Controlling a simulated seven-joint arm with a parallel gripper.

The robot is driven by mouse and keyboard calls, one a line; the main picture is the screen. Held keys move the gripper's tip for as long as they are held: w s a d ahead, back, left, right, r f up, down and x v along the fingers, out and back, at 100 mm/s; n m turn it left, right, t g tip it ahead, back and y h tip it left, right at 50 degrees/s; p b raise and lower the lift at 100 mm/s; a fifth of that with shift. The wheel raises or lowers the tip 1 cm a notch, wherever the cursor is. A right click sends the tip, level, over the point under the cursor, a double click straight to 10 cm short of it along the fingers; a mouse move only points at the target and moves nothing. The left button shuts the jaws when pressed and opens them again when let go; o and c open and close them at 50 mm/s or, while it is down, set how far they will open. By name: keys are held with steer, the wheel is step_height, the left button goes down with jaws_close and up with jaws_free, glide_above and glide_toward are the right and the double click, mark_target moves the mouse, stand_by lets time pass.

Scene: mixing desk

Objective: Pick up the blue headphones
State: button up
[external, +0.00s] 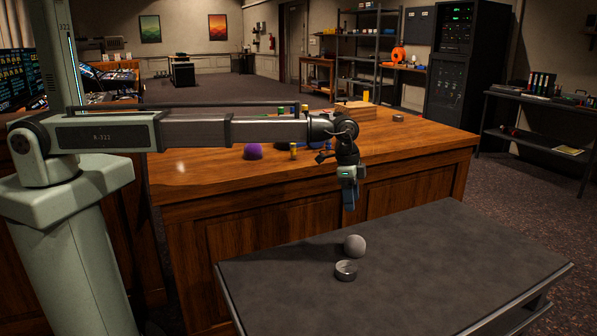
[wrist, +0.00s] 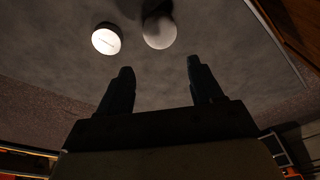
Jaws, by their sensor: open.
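My gripper (external: 349,200) points down in front of the wooden desk's front panel, above and beyond the grey table in the external view. In the wrist view my gripper (wrist: 159,66) has its two fingers apart with nothing between them. I cannot clearly make out the blue headphones. The wrist view shows no headphones.
A grey ball (external: 355,245) and a small round metal tin (external: 346,270) sit on the grey table (external: 450,265). They also show beyond my fingers in the wrist view. A purple object (external: 253,151) and a small yellowish cylinder (external: 293,151) stand on the wooden desk (external: 210,172).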

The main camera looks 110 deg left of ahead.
step_height(320, 180, up, 28)
steer(key=s+a+n+g, duration=0.1)
steer(key=s+a+n, duration=0.3)
steer(key=s+a, duration=1.35)
steer(key=s+a+n+g, duration=0.1)
steer(key=s+a+n, duration=0.4)
steer(key=s+a, duration=1.25)
steer(key=w+a+f, duration=0.1)
steer(key=f, duration=0.3)
steer(key=w+a+f, duration=0.1)
steer(key=f, duration=0.4)
steer(key=w+a+f, duration=0.1)
steer(key=f, duration=0.4)
steer(key=shift+w+a, duration=0.2)
steer(key=shift+w, duration=0.2)
steer(key=shift+w+f, duration=0.2)
steer(key=shift+f, duration=1.15)
steer(key=shift+w+f, duration=0.15)
steer(key=shift+f, duration=1.15)
steer(key=shift+c, duration=0.2)
jaws_close()
